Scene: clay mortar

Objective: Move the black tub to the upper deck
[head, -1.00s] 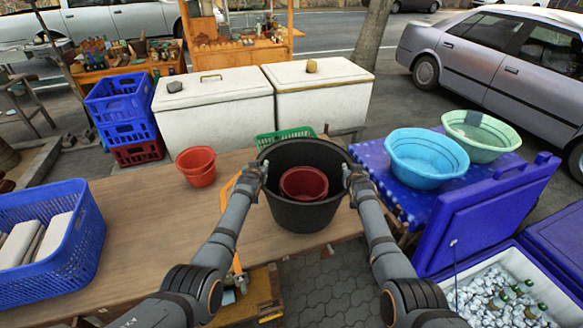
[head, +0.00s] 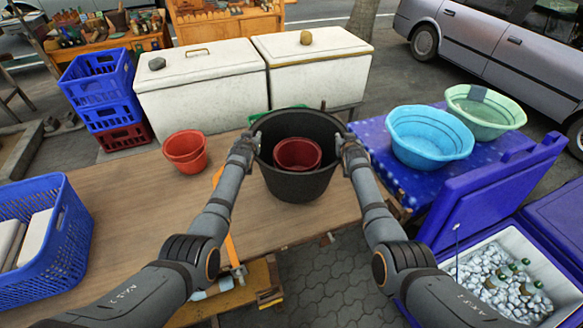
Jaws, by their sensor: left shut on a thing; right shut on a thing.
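The black tub (head: 300,188) is in the middle of the head view, upright, at the right end of the wooden tabletop (head: 130,225). A dark red pot (head: 297,155) sits inside it. My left gripper (head: 255,143) is shut on the left side of the tub's rim. My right gripper (head: 342,143) is shut on the right side of the rim. The tub's underside is hidden, so I cannot tell whether it touches the tabletop. A lower wooden shelf (head: 240,292) shows below the table's front edge.
White chests (head: 205,90) stand behind. A blue basin (head: 430,135) and a green basin (head: 485,110) are at right, near an open cooler (head: 500,275).

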